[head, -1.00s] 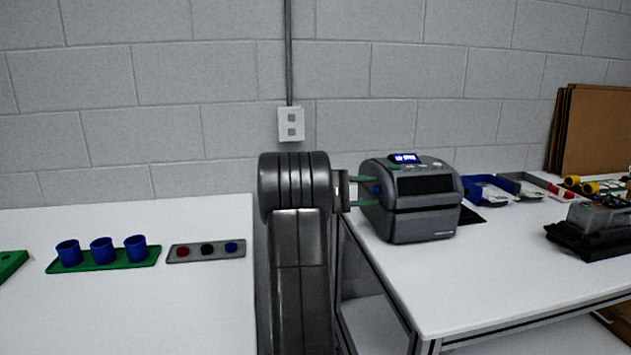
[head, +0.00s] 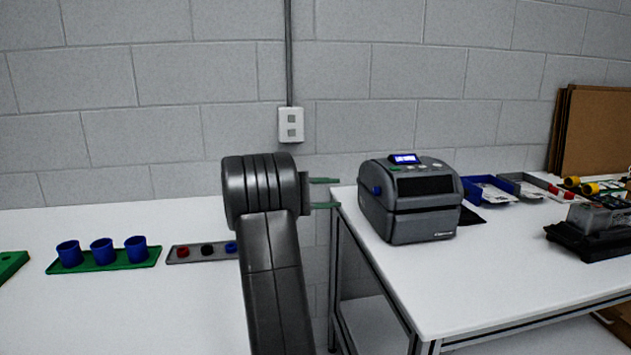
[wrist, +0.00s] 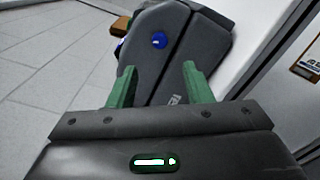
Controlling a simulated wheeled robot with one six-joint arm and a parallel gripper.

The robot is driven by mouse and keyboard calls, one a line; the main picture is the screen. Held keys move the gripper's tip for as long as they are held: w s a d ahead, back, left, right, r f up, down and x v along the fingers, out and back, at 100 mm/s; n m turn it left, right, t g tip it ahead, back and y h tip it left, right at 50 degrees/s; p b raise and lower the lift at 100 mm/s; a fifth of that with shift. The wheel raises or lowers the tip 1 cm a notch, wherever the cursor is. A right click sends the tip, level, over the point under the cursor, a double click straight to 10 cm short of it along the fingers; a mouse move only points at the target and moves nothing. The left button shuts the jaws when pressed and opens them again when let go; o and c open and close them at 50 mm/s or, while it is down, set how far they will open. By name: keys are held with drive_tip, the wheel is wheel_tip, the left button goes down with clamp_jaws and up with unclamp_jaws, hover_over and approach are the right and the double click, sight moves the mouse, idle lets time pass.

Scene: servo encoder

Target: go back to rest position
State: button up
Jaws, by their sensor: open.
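My gripper (head: 325,193) is open and empty, its two green fingers pointing right toward the label printer. It hangs over the gap between the two tables, apart from the printer. The dark grey printer (head: 420,187) stands on the right table, with a blue knob (head: 376,190) on its left side and a lit blue screen on top. In the wrist view the open green fingers (wrist: 158,85) have nothing between them in their grip, and the printer (wrist: 175,50) with its blue knob (wrist: 159,40) lies beyond them.
The left table (head: 60,320) bears a green tray (head: 103,262) with blue cups and a grey strip (head: 190,253) with coloured buttons, partly hidden by my arm. The right table (head: 480,280) also holds blue and grey bins (head: 489,190) and a black device (head: 590,235). A wall stands behind.

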drive_tip(key=w+d+n+p, duration=0.2)
drive_tip(key=d+n+p, duration=1)
drive_tip(key=p, duration=0.8)
drive_tip(key=s+a+n+b, duration=0.1)
drive_tip(key=a+n+b, duration=0.1)
drive_tip(key=a, duration=0.7)
drive_tip(key=shift+s+f, duration=0.15)
drive_tip(key=shift+f, duration=0.1)
drive_tip(key=shift+d, duration=0.1)
idle(0.4)
